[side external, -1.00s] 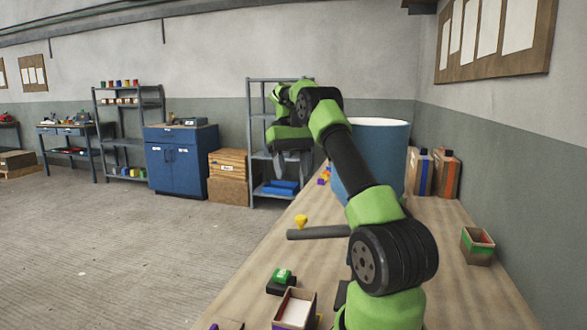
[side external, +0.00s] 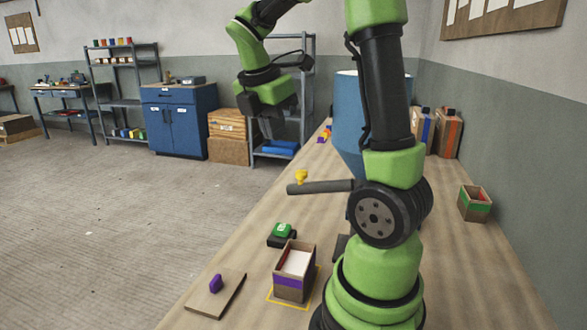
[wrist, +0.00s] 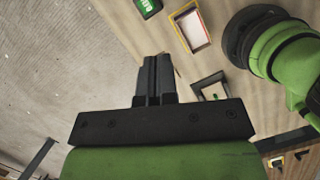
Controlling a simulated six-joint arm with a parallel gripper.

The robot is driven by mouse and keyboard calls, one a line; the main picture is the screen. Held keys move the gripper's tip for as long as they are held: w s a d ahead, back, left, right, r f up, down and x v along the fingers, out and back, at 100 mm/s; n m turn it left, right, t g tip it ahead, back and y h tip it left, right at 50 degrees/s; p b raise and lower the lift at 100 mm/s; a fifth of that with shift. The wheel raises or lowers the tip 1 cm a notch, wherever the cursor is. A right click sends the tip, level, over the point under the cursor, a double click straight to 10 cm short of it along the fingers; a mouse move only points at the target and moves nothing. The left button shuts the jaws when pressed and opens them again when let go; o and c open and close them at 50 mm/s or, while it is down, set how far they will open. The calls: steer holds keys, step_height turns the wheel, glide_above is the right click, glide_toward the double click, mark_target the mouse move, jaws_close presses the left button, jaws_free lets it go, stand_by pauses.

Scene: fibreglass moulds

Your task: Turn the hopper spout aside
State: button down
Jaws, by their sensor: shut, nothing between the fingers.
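The blue hopper (side external: 348,120) stands on the bench behind my arm, which hides much of it. Its grey tube spout (side external: 325,187) sticks out to the left, with a yellow knob (side external: 301,176) on top near its free end. My arm hides the spout's right end. My gripper (side external: 267,130) hangs in the air, pointing down, above and left of the knob in the side view, and apart from the spout. Its fingers (wrist: 152,62) are shut together and empty in the wrist view, where neither spout nor knob can be made out.
An open box with a purple band (side external: 293,276) stands on the bench front. Beside it are a green-topped block (side external: 282,235) and a board (side external: 212,297) with a purple piece. A green-banded box (side external: 475,204) stands at right. The wrist view shows a dark tray (wrist: 210,88).

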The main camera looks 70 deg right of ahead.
mark_target(299, 172)
steer(key=s+d+f+n, duration=0.1)
steer(key=d+f, duration=0.4)
steer(key=f, duration=0.5)
steer(key=shift+s+d+f+n+t, duration=0.3)
steer(key=shift+s+d, duration=0.1)
steer(key=shift+s, duration=0.1)
steer(key=shift+r, duration=0.1)
steer(key=shift+d+m+g, duration=0.5)
steer(key=shift+d+m, duration=1.2)
steer(key=shift+d, duration=0.4)
